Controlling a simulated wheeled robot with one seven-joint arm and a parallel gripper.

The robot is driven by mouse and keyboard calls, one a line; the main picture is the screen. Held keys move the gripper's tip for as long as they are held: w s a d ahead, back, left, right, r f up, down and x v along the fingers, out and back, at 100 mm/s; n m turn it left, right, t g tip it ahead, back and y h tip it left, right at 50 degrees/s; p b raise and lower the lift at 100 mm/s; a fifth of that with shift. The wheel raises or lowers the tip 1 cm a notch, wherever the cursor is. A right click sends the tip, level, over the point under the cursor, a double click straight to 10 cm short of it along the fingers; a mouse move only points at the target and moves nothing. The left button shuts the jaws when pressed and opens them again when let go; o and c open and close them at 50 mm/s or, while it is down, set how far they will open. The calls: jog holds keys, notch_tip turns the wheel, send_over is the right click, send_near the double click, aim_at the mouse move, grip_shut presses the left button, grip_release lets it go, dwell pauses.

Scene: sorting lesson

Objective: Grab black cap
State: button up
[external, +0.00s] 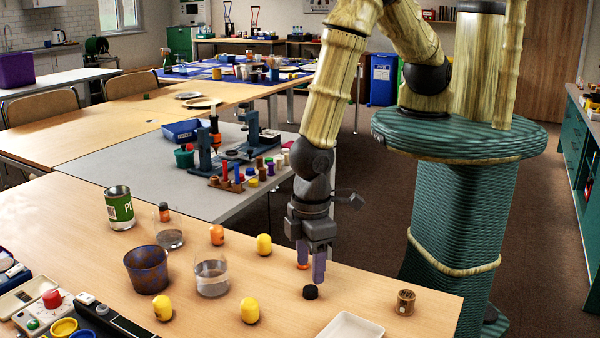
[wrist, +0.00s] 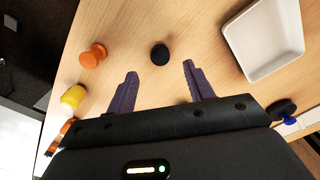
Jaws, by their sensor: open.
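The black cap (external: 310,292) is a small, dark, round piece lying on the wooden table near its front right part. In the wrist view the black cap (wrist: 160,54) lies ahead of the fingertips, between their lines, with bare wood around it. My gripper (external: 311,280) points down just behind and above the cap in the external view. Its two purple fingers (wrist: 160,70) are apart with nothing between them. The cap is not touched by either finger in the wrist view.
A white tray (external: 347,324) stands right of the cap, and its rim also shows in the wrist view (wrist: 236,60). An orange piece (wrist: 93,56) lies left of the cap. A brown cylinder (external: 405,302), yellow pieces (external: 249,310) and a glass (external: 212,278) stand around.

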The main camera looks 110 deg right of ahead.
aim_at(311, 288)
jog(key=shift+f, duration=0.1)
jog(key=shift+f+p, duration=0.6)
jog(key=shift+f, duration=1.95)
jog(key=c, duration=1.1)
